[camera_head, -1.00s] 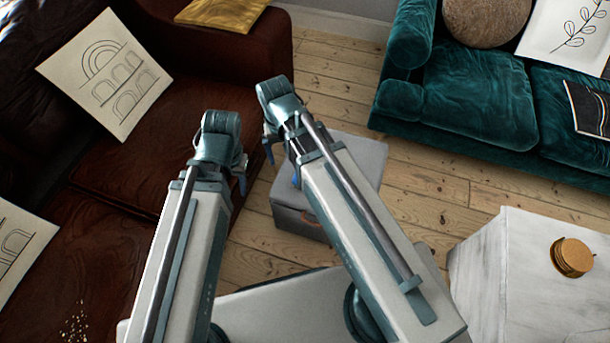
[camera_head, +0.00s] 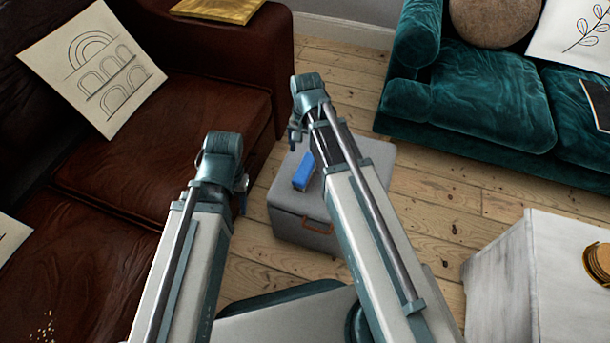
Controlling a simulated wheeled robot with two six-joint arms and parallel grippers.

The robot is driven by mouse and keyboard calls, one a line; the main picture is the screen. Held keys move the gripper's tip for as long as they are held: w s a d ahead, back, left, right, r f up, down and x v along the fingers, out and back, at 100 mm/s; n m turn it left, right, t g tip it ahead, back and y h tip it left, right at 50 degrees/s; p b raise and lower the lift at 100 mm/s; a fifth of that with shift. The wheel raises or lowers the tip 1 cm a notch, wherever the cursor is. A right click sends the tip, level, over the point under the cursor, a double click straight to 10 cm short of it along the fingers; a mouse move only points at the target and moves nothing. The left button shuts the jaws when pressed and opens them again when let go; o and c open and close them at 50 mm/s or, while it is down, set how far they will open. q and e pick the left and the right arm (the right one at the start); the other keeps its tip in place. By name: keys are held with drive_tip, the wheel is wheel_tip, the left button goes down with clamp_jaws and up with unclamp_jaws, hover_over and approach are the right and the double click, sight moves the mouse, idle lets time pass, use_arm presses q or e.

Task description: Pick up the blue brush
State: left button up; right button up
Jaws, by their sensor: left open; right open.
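The blue brush (camera_head: 303,172) lies on top of the grey box-like ottoman (camera_head: 301,229), which has a brown handle on its front. My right gripper (camera_head: 294,140) is just above and beyond the brush in the picture, apart from it as far as I can tell. It is open and holds nothing that I can see. My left gripper (camera_head: 243,190) is open and empty, left of the ottoman and near the brown sofa's edge. The fingers of both grippers are small and partly hidden by my arms.
A brown leather sofa (camera_head: 200,130) with patterned cushions fills the left. A teal sofa (camera_head: 490,100) stands at the upper right. A white marbled block (camera_head: 500,275) with round coasters is at the lower right. Bare floorboards (camera_head: 440,205) lie between them.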

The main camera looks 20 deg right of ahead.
sight(305, 167)
wheel_tip(305, 167, down, 6)
drive_tip(key=b, duration=0.5)
drive_tip(key=shift+f, duration=0.2)
drive_tip(key=f+b, duration=0.5)
drive_tip(key=shift+w+f, duration=0.1)
drive_tip(key=shift+w, duration=0.25)
clamp_jaws()
